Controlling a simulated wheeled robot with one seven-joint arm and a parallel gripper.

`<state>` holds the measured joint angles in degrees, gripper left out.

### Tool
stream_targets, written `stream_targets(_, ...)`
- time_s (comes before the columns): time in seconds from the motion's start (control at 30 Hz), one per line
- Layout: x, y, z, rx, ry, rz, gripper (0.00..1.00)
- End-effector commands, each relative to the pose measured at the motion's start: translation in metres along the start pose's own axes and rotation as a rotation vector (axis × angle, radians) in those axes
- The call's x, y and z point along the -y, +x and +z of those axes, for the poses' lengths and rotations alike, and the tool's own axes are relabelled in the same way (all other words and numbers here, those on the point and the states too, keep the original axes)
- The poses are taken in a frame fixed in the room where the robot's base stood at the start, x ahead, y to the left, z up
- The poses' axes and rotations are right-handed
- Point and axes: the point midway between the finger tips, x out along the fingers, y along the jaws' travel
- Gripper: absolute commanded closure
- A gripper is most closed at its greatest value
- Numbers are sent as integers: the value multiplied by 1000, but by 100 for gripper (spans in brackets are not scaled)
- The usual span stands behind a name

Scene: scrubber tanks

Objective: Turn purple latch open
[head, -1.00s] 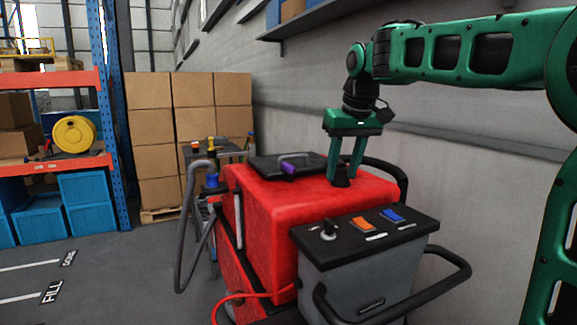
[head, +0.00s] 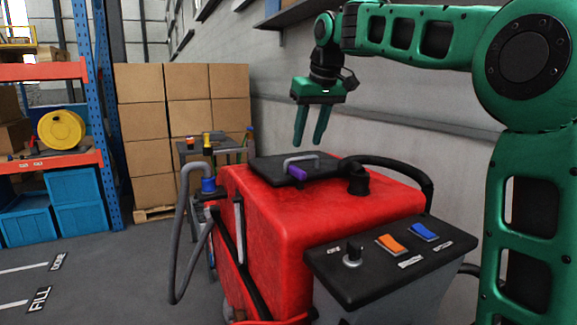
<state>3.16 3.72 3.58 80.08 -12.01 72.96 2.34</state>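The purple latch (head: 298,173) is a small knob at the near edge of the black lid (head: 272,166) on top of the red scrubber tank (head: 330,208). A grey handle (head: 301,158) arches over the lid just behind the latch. My gripper (head: 308,143) points down above the lid's far side, in the air and apart from the latch. Its two green fingers are spread with nothing between them. How far it stands behind or in front of the latch is hard to tell.
A black hose fitting (head: 354,180) rises from the tank right of the lid. A control panel (head: 385,255) with orange and blue switches is in front. A grey hose (head: 180,235) hangs at left. Stacked cartons (head: 185,110) and a wall stand behind.

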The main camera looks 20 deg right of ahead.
Motion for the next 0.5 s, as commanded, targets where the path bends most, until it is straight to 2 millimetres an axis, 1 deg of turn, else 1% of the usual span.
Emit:
stream_targets(0.13,3,5,-1,1,-4,-2,63)
stream_targets(0.23,7,16,-2,1,-10,-5,63)
stream_targets(0.37,12,38,-2,3,-14,-7,63)
stream_targets(0.5,15,64,-2,3,-17,-8,63)
